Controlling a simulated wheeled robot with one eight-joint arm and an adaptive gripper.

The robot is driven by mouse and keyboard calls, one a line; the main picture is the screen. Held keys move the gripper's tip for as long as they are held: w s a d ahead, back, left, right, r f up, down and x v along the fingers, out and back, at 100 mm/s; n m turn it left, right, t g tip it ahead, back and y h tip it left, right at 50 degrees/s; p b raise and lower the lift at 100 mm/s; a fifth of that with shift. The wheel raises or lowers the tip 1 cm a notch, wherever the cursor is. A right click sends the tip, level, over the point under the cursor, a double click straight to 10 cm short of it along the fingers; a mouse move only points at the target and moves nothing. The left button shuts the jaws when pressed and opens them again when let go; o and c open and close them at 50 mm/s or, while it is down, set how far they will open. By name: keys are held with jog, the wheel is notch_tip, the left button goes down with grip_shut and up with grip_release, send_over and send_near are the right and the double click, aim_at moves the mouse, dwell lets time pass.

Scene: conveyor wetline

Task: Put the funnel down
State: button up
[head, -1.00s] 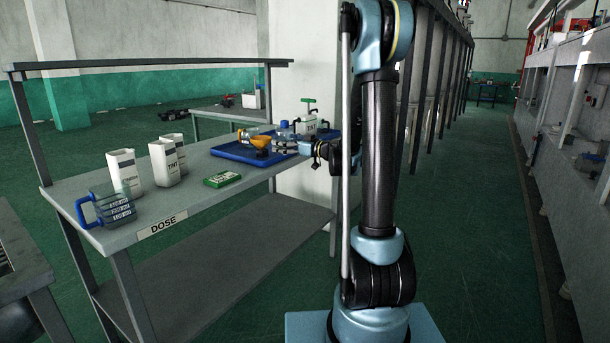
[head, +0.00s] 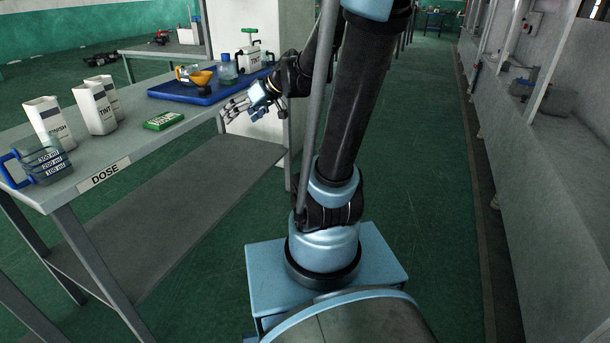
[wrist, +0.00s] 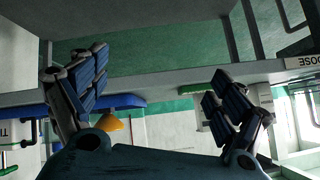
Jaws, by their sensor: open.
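The orange funnel (head: 202,77) rests at the blue tray (head: 178,92) on the bench, next to a clear jug (head: 184,73). In the wrist view the funnel (wrist: 112,124) shows beyond my left-hand finger, apart from it. My gripper (head: 232,108) is open and empty, off the front edge of the bench near the tray. In the wrist view its fingers (wrist: 160,95) are spread wide with nothing between them.
White containers (head: 97,107), a measuring jug with a blue handle (head: 42,165) and a green packet (head: 163,121) stand on the bench (head: 130,139). A blue-capped bottle (head: 227,68) and a TINT container (head: 250,58) stand at the far end. The aisle to the right is clear.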

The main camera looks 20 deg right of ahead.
jog(key=s+d+f+m+g+h, duration=0.1)
jog(key=s+d+f+m+h, duration=0.2)
jog(key=s+d, duration=0.5)
jog(key=s+d+f+m+g+h, duration=0.2)
jog(key=s+d+f+h, duration=0.3)
jog(key=s, duration=0.9)
notch_tip(320, 180, down, 3)
jog(key=d+m, duration=0.1)
jog(key=d, duration=0.2)
jog(key=shift+m, duration=0.4)
jog(key=shift+a+f, duration=0.1)
jog(key=shift+w+f, duration=0.2)
jog(key=shift+w, duration=0.3)
